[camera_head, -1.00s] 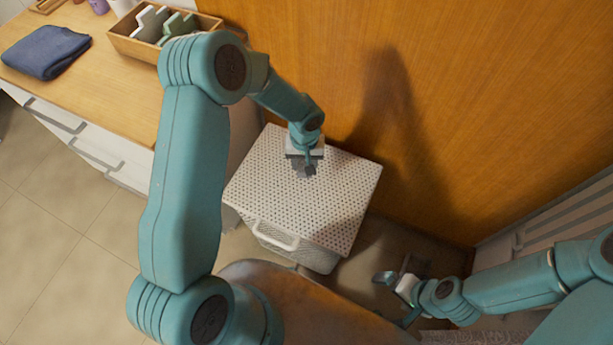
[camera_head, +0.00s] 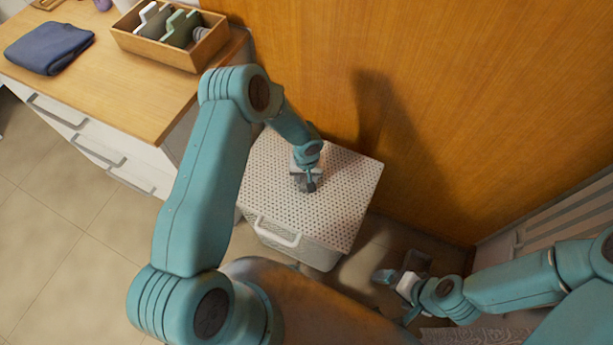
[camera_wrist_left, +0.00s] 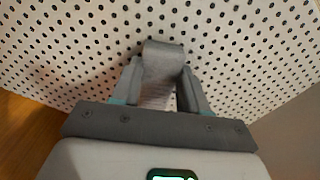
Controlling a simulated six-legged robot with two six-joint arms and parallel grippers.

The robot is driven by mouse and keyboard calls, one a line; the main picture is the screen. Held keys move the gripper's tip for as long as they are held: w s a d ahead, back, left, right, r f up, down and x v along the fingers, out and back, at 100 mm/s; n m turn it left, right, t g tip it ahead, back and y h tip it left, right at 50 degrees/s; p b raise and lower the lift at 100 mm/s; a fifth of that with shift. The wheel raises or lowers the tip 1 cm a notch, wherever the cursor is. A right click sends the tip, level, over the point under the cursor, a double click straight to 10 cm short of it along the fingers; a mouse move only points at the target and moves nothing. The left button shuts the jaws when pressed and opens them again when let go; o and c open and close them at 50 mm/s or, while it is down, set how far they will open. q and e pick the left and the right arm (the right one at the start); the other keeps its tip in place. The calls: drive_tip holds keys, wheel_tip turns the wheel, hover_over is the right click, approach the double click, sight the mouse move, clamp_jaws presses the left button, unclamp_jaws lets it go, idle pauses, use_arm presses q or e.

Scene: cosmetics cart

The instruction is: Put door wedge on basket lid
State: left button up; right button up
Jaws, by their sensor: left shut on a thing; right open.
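The basket lid (camera_head: 340,195) is white with rows of dark dots and tops a white basket (camera_head: 300,250) on the floor by the wooden wall. My left gripper (camera_head: 308,184) is over the lid, pointing down. It is shut on the grey door wedge, which shows between the fingers in the left wrist view (camera_wrist_left: 162,72). The wedge is at or just above the lid; I cannot tell whether it touches. In the head view the wedge is mostly hidden by the gripper. My right gripper (camera_head: 392,277) is open and empty, low at the right, away from the basket.
A wooden counter (camera_head: 110,75) with white drawers stands at the left. On it are a folded blue cloth (camera_head: 48,47) and a wooden box (camera_head: 170,45) holding several items. The wooden wall (camera_head: 450,100) rises close behind the basket. Tiled floor (camera_head: 60,230) is open at left.

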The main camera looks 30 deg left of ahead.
sight(307, 180)
use_arm(q)
drive_tip(key=o, duration=1.1)
drive_tip(key=shift+f, duration=0.1)
wheel_tip(307, 180, up, 12)
drive_tip(key=s+d+f+m+h, duration=0.1)
drive_tip(key=s+d+f, duration=0.1)
drive_tip(key=s, duration=0.4)
drive_tip(key=s+d+f+m+h, duration=0.1)
drive_tip(key=s+d+f, duration=0.1)
drive_tip(key=s+d, duration=0.3)
drive_tip(key=s+d+f+m+h, duration=0.1)
drive_tip(key=s+d, duration=0.3)
drive_tip(key=s, duration=0.4)
drive_tip(key=shift+s+f+h, duration=0.15)
drive_tip(key=shift+f+h, duration=0.35)
drive_tip(key=shift+f, duration=0.15)
